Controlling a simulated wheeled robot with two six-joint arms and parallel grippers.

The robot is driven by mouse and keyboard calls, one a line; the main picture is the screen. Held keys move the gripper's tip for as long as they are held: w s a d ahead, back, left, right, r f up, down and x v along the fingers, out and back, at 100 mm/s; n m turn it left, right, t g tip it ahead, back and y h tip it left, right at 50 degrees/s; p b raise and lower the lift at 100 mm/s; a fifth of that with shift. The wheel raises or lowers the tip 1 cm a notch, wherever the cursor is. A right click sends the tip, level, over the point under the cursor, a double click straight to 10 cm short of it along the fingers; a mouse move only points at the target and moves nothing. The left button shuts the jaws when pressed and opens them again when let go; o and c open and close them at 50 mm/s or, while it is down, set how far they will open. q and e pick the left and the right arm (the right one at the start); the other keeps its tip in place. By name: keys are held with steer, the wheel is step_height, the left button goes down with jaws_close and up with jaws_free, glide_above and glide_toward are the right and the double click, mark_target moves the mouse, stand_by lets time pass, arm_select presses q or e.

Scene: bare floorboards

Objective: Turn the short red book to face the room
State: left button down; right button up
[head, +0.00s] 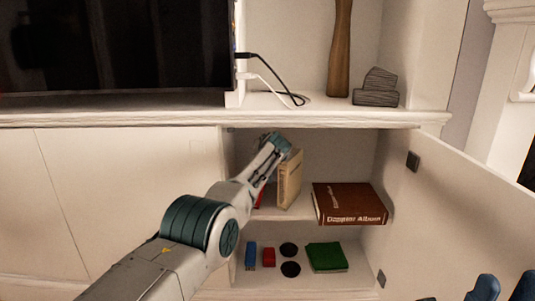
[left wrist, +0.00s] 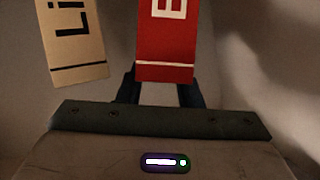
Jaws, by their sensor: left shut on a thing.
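The short red book (left wrist: 165,45) stands upright in the left wrist view, with a white letter and a white line on its face. My left gripper (left wrist: 161,92) is shut on its lower part, one dark finger at each side. In the head view my left gripper (head: 277,146) reaches into the open cabinet, and only a sliver of the red book (head: 259,196) shows behind my arm. My right gripper (head: 505,289) is at the bottom right corner, its two blue fingers apart and nothing seen between them.
A cream book (head: 289,180) stands just right of the red one. A brown album (head: 348,203) lies flat farther right on the same shelf. The lower shelf holds a green book (head: 326,257) and several small items. The open cabinet door (head: 455,215) bounds the right side.

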stand_by(0.4)
arm_select(q)
steer(key=c, duration=0.9)
jaws_free()
steer(key=shift+r, duration=0.1)
